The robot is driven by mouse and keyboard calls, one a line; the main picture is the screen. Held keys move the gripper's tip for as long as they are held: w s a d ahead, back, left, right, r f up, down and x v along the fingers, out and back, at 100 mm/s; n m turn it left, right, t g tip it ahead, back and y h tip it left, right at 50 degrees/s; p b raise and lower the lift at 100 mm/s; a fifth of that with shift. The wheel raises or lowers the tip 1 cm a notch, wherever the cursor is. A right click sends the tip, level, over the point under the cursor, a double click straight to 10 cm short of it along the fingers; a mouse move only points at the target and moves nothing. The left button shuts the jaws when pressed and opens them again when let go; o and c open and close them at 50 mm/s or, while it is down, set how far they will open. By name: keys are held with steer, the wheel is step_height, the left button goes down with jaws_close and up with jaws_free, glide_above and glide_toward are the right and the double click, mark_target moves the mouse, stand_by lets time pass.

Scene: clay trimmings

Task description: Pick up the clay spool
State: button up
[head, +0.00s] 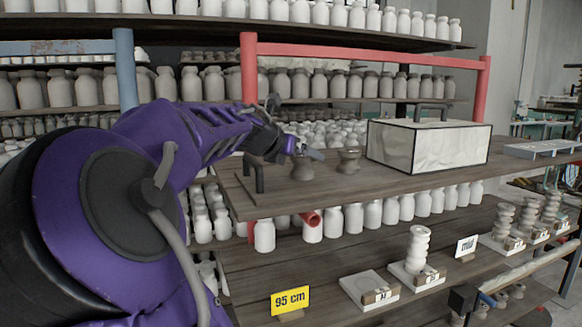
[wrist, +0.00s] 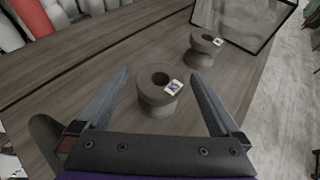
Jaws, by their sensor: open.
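A grey-brown clay spool (head: 301,170) stands upright on the wooden shelf, its top partly hidden by my gripper. In the wrist view the same spool (wrist: 155,101) shows its round top hole and a small white tag with a blue mark. A second clay spool (head: 348,161) stands to its right; in the wrist view it is farther off (wrist: 202,56), also tagged. My gripper (head: 312,150) is open and empty at the near spool's top. In the wrist view its fingers (wrist: 160,76) lie on either side of that spool, with gaps showing on both sides.
A pale, black-edged box (head: 425,148) stands on the shelf (head: 390,180) right of the second spool. A red post (head: 248,70) and bar rise behind. White bottles fill the racks behind and below.

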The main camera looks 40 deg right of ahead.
mark_target(308, 159)
steer(key=shift+f+x, duration=0.2)
steer(key=shift+x, duration=2.15)
steer(key=shift+a, duration=0.1)
steer(key=c, duration=1.6)
